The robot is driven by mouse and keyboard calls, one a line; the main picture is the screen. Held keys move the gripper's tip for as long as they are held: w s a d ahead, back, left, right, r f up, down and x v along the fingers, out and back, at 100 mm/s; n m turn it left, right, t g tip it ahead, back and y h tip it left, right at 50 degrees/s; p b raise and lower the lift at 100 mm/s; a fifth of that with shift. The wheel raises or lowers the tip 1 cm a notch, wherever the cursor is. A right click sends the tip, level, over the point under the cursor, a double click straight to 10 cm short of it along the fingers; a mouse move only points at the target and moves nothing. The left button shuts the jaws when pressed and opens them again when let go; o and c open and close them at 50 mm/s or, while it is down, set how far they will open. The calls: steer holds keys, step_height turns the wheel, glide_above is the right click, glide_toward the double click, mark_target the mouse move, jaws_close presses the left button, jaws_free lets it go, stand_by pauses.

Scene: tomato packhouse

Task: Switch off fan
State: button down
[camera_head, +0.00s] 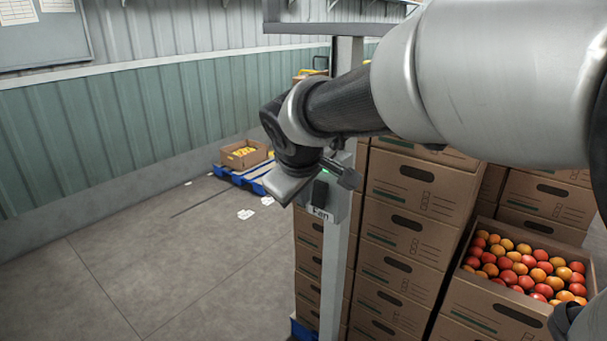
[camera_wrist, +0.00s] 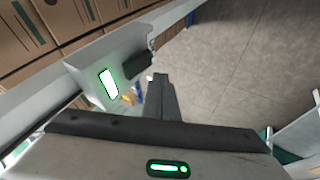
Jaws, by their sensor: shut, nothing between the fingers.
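The fan switch is a grey box on a pale post, with a "Fan" label (camera_head: 320,213) below a black switch part (camera_head: 320,192) in the head view. In the wrist view the box (camera_wrist: 88,62) is at upper left, with a glowing white-green rectangle (camera_wrist: 108,87) and the black switch part (camera_wrist: 138,65) protruding from it. My gripper (camera_wrist: 160,78) is shut and empty, its fingertips close beside the black part. I cannot tell whether they touch. In the head view my gripper (camera_head: 350,179) is by the post near the box, partly hidden by my wrist.
Stacked cardboard boxes (camera_head: 412,197) stand right behind the post, and an open box of tomatoes (camera_head: 482,297) is at lower right. A blue pallet (camera_head: 232,175) with a carton (camera_head: 244,154) lies by the green wall. The floor (camera_head: 160,275) at left is mostly clear.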

steer(key=p+v, duration=0.1)
steer(key=v, duration=0.9)
steer(key=shift+r, duration=0.15)
